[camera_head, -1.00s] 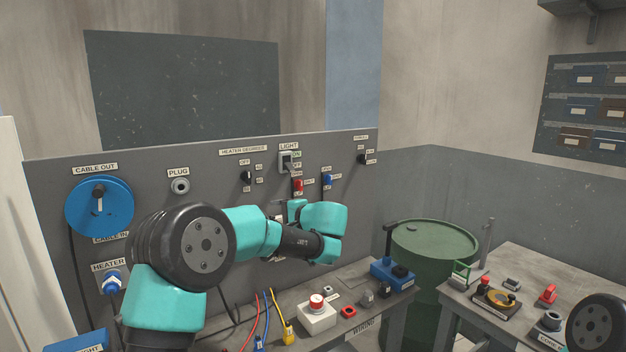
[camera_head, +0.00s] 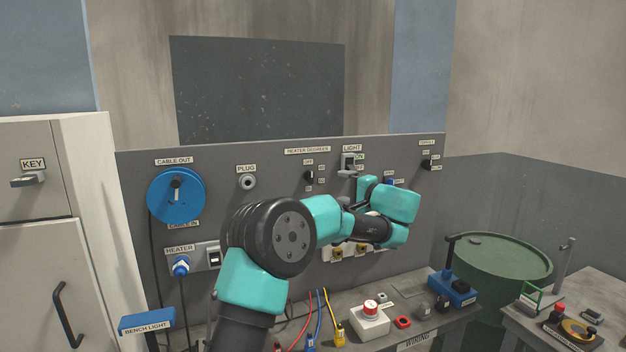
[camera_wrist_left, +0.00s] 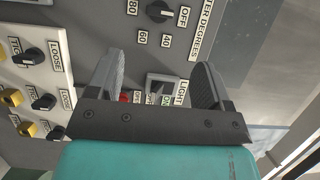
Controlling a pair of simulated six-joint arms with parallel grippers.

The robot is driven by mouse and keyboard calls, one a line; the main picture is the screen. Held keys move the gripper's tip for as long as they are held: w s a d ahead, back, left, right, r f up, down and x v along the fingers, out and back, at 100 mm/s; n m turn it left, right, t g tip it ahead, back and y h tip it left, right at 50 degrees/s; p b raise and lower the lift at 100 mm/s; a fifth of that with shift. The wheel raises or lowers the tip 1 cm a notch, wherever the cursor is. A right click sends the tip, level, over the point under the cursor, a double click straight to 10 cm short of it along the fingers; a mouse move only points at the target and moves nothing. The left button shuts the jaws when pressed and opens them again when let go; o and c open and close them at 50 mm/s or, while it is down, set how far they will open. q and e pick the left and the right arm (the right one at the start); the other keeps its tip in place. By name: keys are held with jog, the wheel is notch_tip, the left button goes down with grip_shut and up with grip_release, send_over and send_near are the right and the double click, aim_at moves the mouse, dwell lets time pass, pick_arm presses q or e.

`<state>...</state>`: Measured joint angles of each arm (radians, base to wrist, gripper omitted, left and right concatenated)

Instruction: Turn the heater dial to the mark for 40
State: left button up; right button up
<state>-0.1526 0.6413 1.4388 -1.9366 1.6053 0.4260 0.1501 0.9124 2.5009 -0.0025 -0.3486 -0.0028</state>
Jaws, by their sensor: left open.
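The heater dial (camera_head: 309,177) is a small black knob on the grey wall panel, under the "HEATER DEGREES" label (camera_head: 307,150). In the left wrist view the dial (camera_wrist_left: 158,12) is at the top edge, with OFF, 40 (camera_wrist_left: 166,40), 60 and 80 plates around it. The dial lies beyond the fingertips. In the head view my arm mostly hides the gripper. My right gripper is out of view.
The light switch (camera_head: 347,160) is right of the dial. The blue cable reel (camera_head: 176,196) and plug socket (camera_head: 247,181) are to its left. A green barrel (camera_head: 500,270) stands right.

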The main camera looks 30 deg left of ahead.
aim_at(312, 179)
pick_arm(q)
jog(key=x, duration=1.3)
jog(key=shift+a, duration=0.35)
jog(key=shift+c, duration=0.4)
jog(key=c, duration=0.8)
jog(key=shift+c, duration=0.2)
jog(key=shift+m, duration=0.3)
jog(key=m+y, duration=0.1)
jog(key=m, duration=0.1)
jog(key=m+t, duration=0.1)
jog(key=m, duration=0.2)
jog(key=shift+f+m+y, duration=0.1)
jog(key=shift+m+y, duration=0.2)
jog(key=shift+y, duration=0.1)
jog(key=m+t, duration=0.1)
jog(key=m, duration=0.2)
jog(key=m+t, duration=0.2)
jog(key=m, duration=0.2)
jog(key=shift+f+t, duration=0.1)
jog(key=shift+t, duration=0.2)
jog(key=shift+m, duration=0.3)
